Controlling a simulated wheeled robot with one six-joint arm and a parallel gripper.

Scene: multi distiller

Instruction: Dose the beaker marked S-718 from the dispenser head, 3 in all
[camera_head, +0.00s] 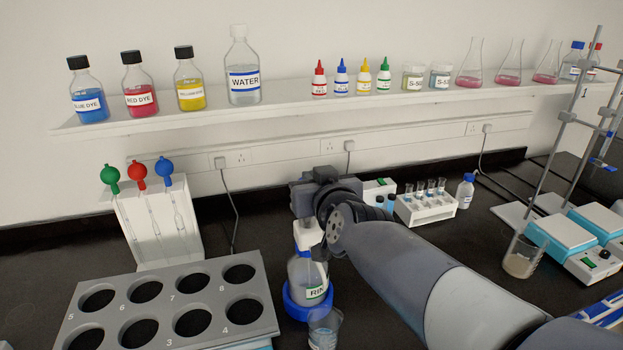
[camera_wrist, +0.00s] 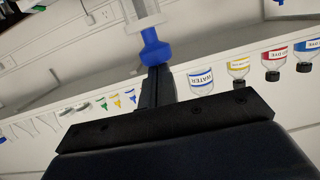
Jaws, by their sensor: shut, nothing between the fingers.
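A clear bottle (camera_head: 303,270) labelled "RIN…" stands in a blue ring base (camera_head: 308,302). A white dispenser head (camera_head: 307,235) sits on top of it. A small beaker (camera_head: 323,332) stands just in front of the base, partly cut off by the lower edge; its marking cannot be read, so I cannot tell whether it is S-718. My gripper (camera_wrist: 158,75) is shut and empty. In the wrist view its fingertips are close to a blue knob under a pale cylinder (camera_wrist: 153,47), and I cannot tell whether they touch. In the head view my arm hides the fingers.
A grey rack (camera_head: 170,282) with numbered empty holes stands at left, near a pipette stand (camera_head: 158,225). A white tube rack (camera_head: 427,207) stands behind my arm. Another beaker (camera_head: 521,257) stands at right by the blue-white devices. Bottles line the shelf (camera_head: 200,117).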

